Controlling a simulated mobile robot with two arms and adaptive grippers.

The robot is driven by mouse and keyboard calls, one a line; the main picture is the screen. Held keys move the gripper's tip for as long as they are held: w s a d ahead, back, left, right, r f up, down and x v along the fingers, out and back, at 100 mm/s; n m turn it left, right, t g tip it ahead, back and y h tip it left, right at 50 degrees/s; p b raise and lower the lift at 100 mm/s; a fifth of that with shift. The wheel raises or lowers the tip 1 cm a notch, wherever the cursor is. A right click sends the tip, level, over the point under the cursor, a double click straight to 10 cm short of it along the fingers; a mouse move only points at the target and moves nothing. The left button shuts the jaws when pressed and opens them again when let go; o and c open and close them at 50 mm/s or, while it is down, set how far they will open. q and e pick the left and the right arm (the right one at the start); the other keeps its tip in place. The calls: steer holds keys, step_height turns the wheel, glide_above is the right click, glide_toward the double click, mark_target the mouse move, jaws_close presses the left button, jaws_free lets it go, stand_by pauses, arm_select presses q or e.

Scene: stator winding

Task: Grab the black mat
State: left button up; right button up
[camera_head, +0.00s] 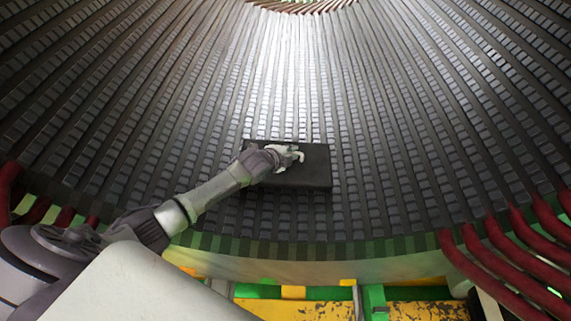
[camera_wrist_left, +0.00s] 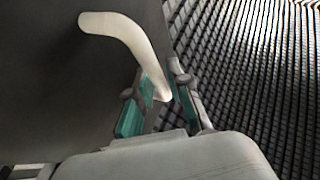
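The black mat (camera_head: 318,170) is a dark flat rectangle lying against the ribbed stator surface, near the middle of the head view. It fills the left of the left wrist view (camera_wrist_left: 60,90). A pale curved handle (camera_wrist_left: 122,32) stands out from its face. My left gripper (camera_head: 293,154) is at the mat's upper middle, in front of it. In the left wrist view its teal-padded fingers (camera_wrist_left: 162,90) are close together, one on each side of the handle's lower end, and appear shut on it. Part of the mat is hidden behind my arm. My right gripper is not in view.
The ribbed stator wall (camera_head: 420,130) curves around the mat. Thick red cables (camera_head: 490,262) run at the lower right, with more at the left edge. A yellow and green frame (camera_head: 290,305) lies below. The wall around the mat is clear.

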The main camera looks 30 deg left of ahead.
arm_select(q)
jaws_close()
steer(key=shift+r, duration=0.15)
